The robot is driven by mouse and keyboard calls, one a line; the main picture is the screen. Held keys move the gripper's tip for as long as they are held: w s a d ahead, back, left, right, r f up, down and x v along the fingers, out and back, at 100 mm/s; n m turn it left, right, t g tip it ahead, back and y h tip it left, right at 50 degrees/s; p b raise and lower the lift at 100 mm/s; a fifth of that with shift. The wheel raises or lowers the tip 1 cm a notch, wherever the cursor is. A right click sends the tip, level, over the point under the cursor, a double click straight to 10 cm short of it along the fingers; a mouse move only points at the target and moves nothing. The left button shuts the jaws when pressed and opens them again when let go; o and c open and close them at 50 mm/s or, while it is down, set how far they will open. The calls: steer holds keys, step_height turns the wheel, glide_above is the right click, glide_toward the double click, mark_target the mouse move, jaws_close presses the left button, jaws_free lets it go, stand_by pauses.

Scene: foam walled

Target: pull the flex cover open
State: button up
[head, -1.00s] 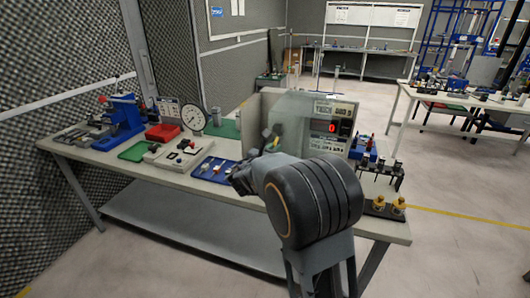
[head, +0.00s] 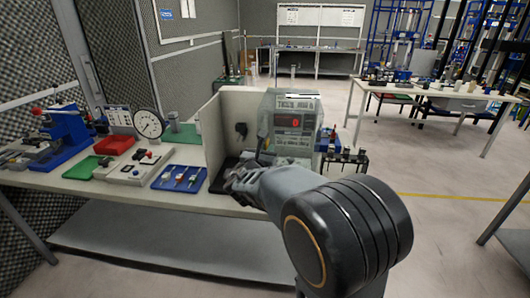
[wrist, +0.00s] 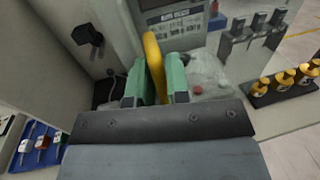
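In the wrist view the cover's curved yellow handle (wrist: 152,46) runs between the green fingers of my gripper (wrist: 157,70). The fingers sit close on both sides of the handle and look shut on it. In the head view my gripper (head: 237,180) is dark and partly hidden by my arm at the tester's front.
A pale side wall (head: 213,140) with a black fitting (head: 241,131) stands left of the tester. A blue tray (head: 180,178) of tools lies further left. The aisle floor is clear.

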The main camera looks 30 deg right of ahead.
steer(key=shift+o, duration=1.4)
steer(key=shift+d+r, duration=0.1)
steer(key=shift+r, duration=0.25)
steer(key=shift+o, duration=0.2)
steer(key=shift+f, duration=0.15)
steer(key=shift+s+a, duration=0.1)
steer(key=shift+a, duration=0.15)
steer(key=v, duration=1.3)
steer(key=shift+s+b, duration=0.15)
steer(key=shift+b, duration=0.3)
steer(key=shift+a, duration=0.1)
